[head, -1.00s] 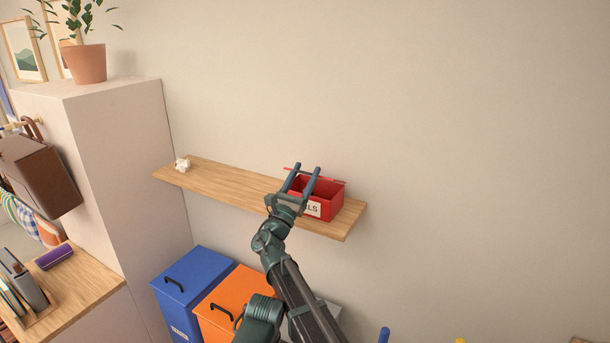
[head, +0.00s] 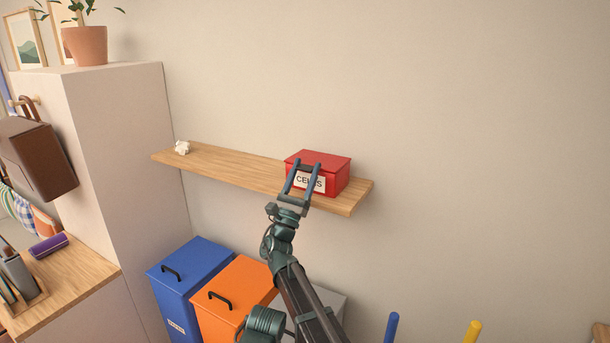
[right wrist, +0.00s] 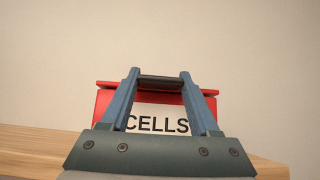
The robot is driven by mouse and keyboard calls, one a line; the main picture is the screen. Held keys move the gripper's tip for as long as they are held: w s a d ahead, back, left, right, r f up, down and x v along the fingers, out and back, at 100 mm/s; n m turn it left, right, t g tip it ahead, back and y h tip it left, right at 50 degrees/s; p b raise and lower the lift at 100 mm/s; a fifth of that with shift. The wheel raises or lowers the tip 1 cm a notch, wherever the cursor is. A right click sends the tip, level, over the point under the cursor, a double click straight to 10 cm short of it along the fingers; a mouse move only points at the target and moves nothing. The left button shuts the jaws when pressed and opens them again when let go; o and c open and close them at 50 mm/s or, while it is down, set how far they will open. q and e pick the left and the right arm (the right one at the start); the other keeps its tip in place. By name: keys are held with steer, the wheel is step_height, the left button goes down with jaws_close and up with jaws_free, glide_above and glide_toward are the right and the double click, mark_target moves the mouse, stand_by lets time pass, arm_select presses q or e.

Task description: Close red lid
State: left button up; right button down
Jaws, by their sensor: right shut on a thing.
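A red box (head: 336,184) with a white label reading CELLS stands near the right end of a wooden wall shelf (head: 235,172). Its red lid (head: 325,157) lies down over the box top. My right gripper (head: 308,166) reaches up from below in front of the box. In the right wrist view its fingertips (right wrist: 159,79) are at the lid's front edge, shut on a dark bar-like handle (right wrist: 160,83). The label (right wrist: 157,119) shows between the fingers. My left gripper is not in view.
A crumpled white ball (head: 182,147) lies at the shelf's left end. Below stand a blue bin (head: 192,280) and an orange bin (head: 235,290). A tall pale cabinet (head: 125,150) is on the left. The shelf between ball and box is clear.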

stand_by(0.4)
steer(key=shift+c, duration=0.6)
jaws_free()
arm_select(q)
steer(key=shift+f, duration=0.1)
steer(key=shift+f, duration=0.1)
arm_select(e)
steer(key=shift+f, duration=0.2)
